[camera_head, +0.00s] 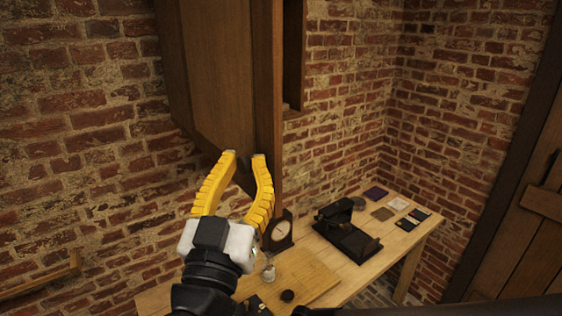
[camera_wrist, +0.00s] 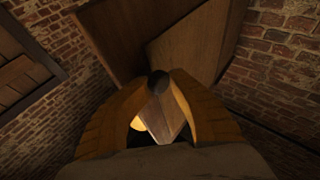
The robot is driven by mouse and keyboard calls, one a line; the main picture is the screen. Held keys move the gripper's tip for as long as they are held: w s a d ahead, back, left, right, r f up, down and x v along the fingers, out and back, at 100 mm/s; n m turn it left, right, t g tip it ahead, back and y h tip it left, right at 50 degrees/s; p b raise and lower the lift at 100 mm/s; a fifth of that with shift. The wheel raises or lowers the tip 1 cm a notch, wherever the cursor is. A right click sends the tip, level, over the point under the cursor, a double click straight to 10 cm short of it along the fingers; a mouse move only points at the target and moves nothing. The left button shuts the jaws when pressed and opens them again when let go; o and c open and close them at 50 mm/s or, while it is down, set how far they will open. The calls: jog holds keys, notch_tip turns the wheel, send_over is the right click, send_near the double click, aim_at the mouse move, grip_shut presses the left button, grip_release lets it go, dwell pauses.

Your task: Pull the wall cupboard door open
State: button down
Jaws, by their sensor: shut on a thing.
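The wooden wall cupboard (camera_head: 296,102) hangs on the brick wall at upper centre in the head view. Its door (camera_head: 222,75) stands out from the wall, with a dark gap at its right side, so it is partly open. My gripper (camera_head: 244,157), with yellow fingers, is at the door's lower end. In the wrist view, the fingertips of my gripper (camera_wrist: 158,78) close around a dark round knob (camera_wrist: 158,82) against the wood. The fingers hide the knob in the head view. Two angled wooden panels show beyond the fingertips in the wrist view.
A wooden table (camera_head: 405,240) stands below along the wall. It carries a black device (camera_head: 345,235), a small dark-framed dial (camera_head: 279,231), a wooden board (camera_head: 305,275) and several small flat pieces. A plank door (camera_head: 525,225) is at right.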

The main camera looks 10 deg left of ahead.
jog(key=shift+s+a+r, duration=0.2)
jog(key=shift+a, duration=0.25)
jog(key=c, duration=1.3)
grip_release()
jog(key=shift+c, duration=0.2)
jog(key=shift+o, duration=1)
jog(key=shift+w+a+f, duration=0.1)
jog(key=shift+w+f, duration=0.05)
jog(key=shift+f, duration=0.1)
jog(key=v, duration=1.2)
